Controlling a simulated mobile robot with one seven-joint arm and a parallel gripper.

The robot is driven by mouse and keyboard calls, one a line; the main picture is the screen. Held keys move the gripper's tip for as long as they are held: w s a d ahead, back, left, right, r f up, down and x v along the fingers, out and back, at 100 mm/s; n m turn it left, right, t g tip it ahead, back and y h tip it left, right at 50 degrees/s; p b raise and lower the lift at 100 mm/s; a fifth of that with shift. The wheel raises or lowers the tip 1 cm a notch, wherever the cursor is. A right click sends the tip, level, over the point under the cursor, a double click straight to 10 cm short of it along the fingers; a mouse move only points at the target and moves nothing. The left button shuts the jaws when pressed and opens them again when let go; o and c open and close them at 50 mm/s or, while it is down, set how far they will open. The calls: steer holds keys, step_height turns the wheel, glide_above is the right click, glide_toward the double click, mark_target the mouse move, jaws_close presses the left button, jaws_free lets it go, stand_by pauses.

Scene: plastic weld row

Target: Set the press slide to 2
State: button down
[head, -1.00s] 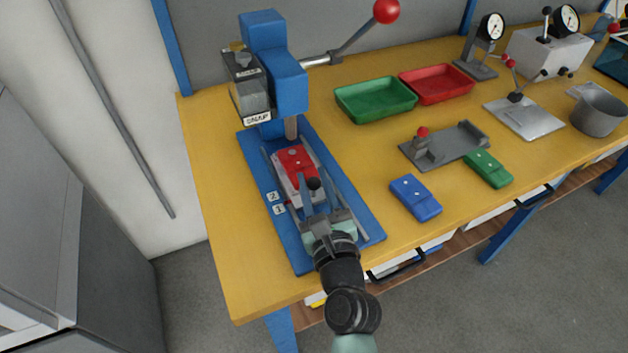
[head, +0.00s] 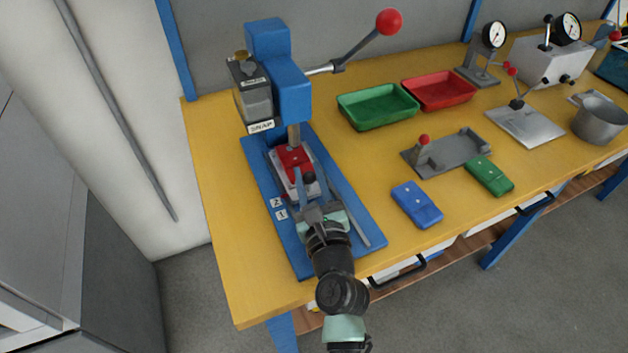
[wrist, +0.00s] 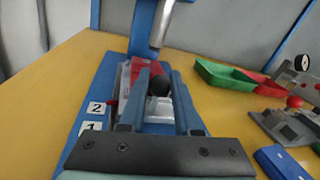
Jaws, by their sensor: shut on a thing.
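The press slide (head: 280,180) is a light carriage on rails over the blue press base (head: 352,220), with a red part (head: 292,158) lying on it. It sits toward the back, under the press ram (head: 293,132). Its dark round knob (head: 308,178) is at the front; the knob also shows in the wrist view (wrist: 159,86). My gripper (head: 310,188) is shut on the knob, one finger on each side. Labels 2 (head: 276,203) and 1 (head: 281,214) stand left of the rails, 2 farther back. The slide's exact alignment with label 2 is hard to tell.
The press lever with a red ball (head: 389,21) reaches right above the table. A blue part (head: 417,204), a green part (head: 489,175), a grey fixture (head: 455,153), a green tray (head: 378,106) and a red tray (head: 439,91) lie to the right.

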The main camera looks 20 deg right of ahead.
steer(key=shift+w+r, duration=0.1)
steer(key=shift+r, duration=0.05)
steer(key=c, duration=0.9)
jaws_free()
steer(key=shift+o, duration=1.4)
steer(key=shift+w, duration=0.1)
steer(key=s, duration=0.3)
steer(key=s+a, duration=0.1)
steer(key=s, duration=0.3)
steer(key=s+a, duration=0.1)
steer(key=s, duration=0.3)
steer(key=shift+s+f, duration=0.2)
steer(key=shift+s, duration=0.05)
steer(key=shift+s+r, duration=0.1)
steer(key=shift+s, duration=0.65)
